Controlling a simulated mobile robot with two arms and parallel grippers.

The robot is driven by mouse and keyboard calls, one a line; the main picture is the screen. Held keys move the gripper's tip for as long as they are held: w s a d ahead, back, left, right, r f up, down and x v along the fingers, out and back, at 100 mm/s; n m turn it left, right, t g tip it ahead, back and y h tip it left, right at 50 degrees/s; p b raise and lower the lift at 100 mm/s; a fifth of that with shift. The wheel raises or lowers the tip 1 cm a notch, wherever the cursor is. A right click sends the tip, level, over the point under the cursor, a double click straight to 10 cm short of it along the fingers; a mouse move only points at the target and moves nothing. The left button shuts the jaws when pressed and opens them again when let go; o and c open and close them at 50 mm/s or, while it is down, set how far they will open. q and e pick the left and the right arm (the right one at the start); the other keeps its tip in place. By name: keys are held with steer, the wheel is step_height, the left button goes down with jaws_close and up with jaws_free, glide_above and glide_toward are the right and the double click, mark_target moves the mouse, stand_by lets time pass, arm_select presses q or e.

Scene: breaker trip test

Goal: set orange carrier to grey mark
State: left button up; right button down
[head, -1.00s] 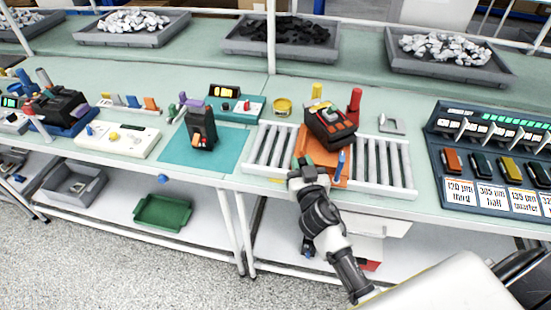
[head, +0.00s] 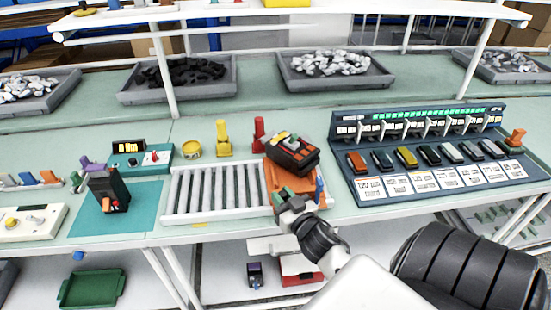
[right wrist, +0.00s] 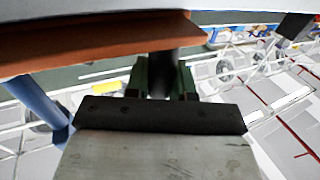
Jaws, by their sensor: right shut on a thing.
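The orange carrier (head: 282,177) is at the right end of the roller track (head: 215,190), with a dark breaker (head: 292,152) on top. A blue peg (head: 319,191) stands at its right front corner and shows at the left in the right wrist view (right wrist: 38,100). My right gripper (head: 284,198) is at the carrier's front edge. In the right wrist view its green-tipped fingers (right wrist: 161,78) are shut around a dark post under the orange plate (right wrist: 95,47). I cannot make out a grey mark; the carrier may hide it. My left gripper is out of view.
A breaker rack (head: 430,150) with cards stands just right of the carrier. A red post (head: 258,134) and a yellow post (head: 222,138) stand behind the track. A yellow mark (head: 200,224) is on the front edge. The left rollers are clear.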

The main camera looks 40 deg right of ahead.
steer(key=shift+d+f, duration=0.1)
steer(key=c, duration=1.4)
jaws_free()
steer(key=o, duration=0.4)
steer(key=shift+s+d, duration=0.15)
steer(key=shift+s, duration=0.05)
steer(key=shift+o, duration=0.2)
steer(key=shift+s, duration=0.15)
steer(key=s+a+b, duration=0.2)
steer(key=s, duration=0.8)
steer(key=shift+s, duration=0.15)
steer(key=shift+a, duration=0.1)
